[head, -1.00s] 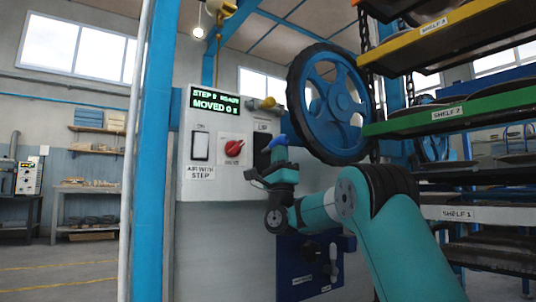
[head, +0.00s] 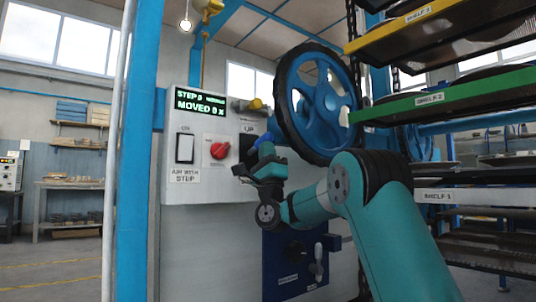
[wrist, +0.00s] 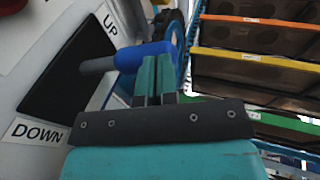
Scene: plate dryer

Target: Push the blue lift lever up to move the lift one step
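The blue lift lever (wrist: 146,55) sticks out on a grey shaft from a black plate (wrist: 68,70) with UP and DOWN labels at its ends. The lever shows in the head view as a small blue grip (head: 262,141) beside the UP label. In the head view my gripper (head: 266,152) is just below the lever.
The panel (head: 212,130) carries a green-lit display (head: 200,102) reading "MOVED 0", a white switch (head: 185,148) and a red knob (head: 219,150). A large blue wheel (head: 318,103) and labelled shelves (head: 430,98) stand close on the right. A blue post (head: 133,150) is at left.

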